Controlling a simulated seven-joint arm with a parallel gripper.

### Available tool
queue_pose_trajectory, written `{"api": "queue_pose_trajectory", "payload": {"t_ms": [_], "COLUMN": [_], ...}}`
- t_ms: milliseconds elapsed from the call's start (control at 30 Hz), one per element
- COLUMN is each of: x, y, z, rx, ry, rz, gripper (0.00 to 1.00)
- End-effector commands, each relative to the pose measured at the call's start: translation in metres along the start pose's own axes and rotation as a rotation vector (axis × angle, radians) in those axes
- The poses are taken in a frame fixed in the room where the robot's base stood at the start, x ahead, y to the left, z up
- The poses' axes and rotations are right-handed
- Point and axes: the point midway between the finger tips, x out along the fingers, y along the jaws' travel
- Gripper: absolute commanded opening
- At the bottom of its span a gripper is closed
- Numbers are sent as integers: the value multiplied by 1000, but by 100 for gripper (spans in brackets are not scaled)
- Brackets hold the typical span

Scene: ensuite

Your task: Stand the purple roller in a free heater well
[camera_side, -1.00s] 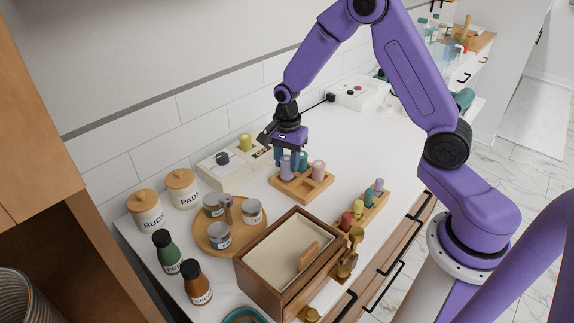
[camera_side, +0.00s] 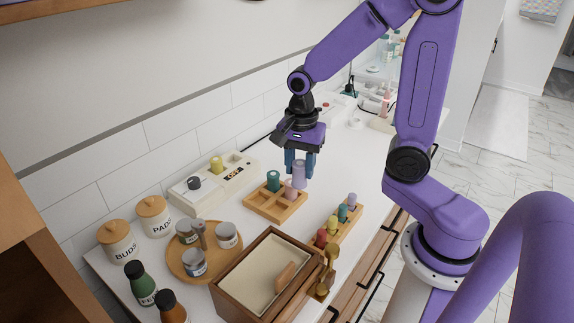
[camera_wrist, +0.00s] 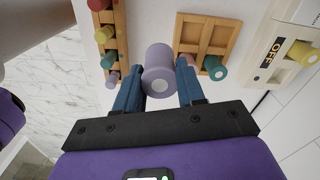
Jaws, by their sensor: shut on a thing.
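My gripper (camera_side: 300,163) is shut on the purple roller (camera_side: 299,175), which is upright between its blue fingers. In the wrist view the roller (camera_wrist: 158,66) sits between both fingertips (camera_wrist: 158,82). In the side view it hangs by the right end of a wooden sorting tray (camera_side: 262,208), seemingly above it, partly in front of a pink roller (camera_side: 290,193). The white heater (camera_side: 184,202) stands left of the tray by the wall. A yellow roller (camera_side: 216,165) stands in it, and a dark round piece (camera_side: 194,183) sits nearer its left end. Dark openings show beside the yellow roller.
A teal roller (camera_side: 273,181) stands in the tray. A narrow rack (camera_side: 334,234) of coloured rollers is to the right. A round board (camera_side: 183,270) with jars and a wooden box (camera_side: 224,292) are in front.

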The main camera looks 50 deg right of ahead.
Motion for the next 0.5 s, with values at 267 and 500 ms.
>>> {"api": "queue_pose_trajectory", "payload": {"t_ms": [267,500], "x": [-7,-17], "y": [2,-50], "z": [1,-19], "rx": [1,0], "ry": [0,1], "rz": [-1,0], "gripper": [8,8]}}
